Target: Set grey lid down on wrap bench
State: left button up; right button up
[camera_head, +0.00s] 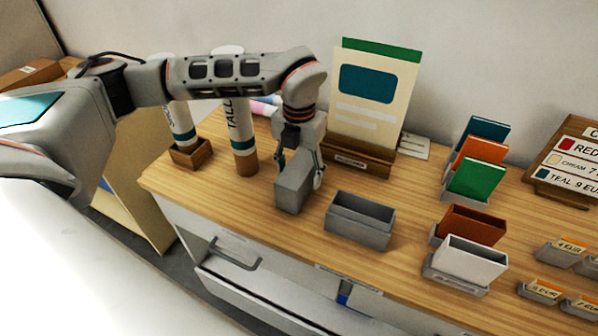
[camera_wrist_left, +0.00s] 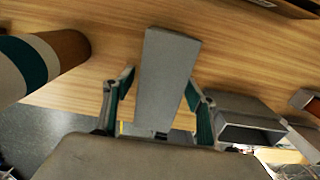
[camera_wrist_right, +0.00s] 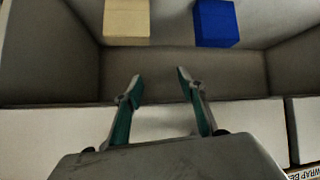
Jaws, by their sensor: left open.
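The grey lid (camera_head: 292,192), a plain grey block shape, stands on the wooden wrap bench (camera_head: 400,265) near its front edge. In the left wrist view the lid (camera_wrist_left: 166,75) lies between the fingers of my left gripper (camera_wrist_left: 160,90), with small gaps at both sides. In the head view my left gripper (camera_head: 302,165) is open, low around the lid's top. The lid's underside is hidden. My right gripper (camera_wrist_right: 160,84) is open and empty in its own wrist view, and is not seen in the head view.
An open grey box (camera_head: 360,220) stands right of the lid. A tall tube (camera_head: 243,145) is to its left, and a sign (camera_head: 373,100) in a wooden holder behind. Card holders (camera_head: 465,268) fill the right. Below my right gripper, a grey compartment holds cream (camera_wrist_right: 126,22) and blue (camera_wrist_right: 215,24) blocks.

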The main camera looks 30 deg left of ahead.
pick_arm(q)
notch_tip(320, 180, up, 12)
dwell(0.4)
jog(key=shift+s, duration=0.1)
dwell(0.4)
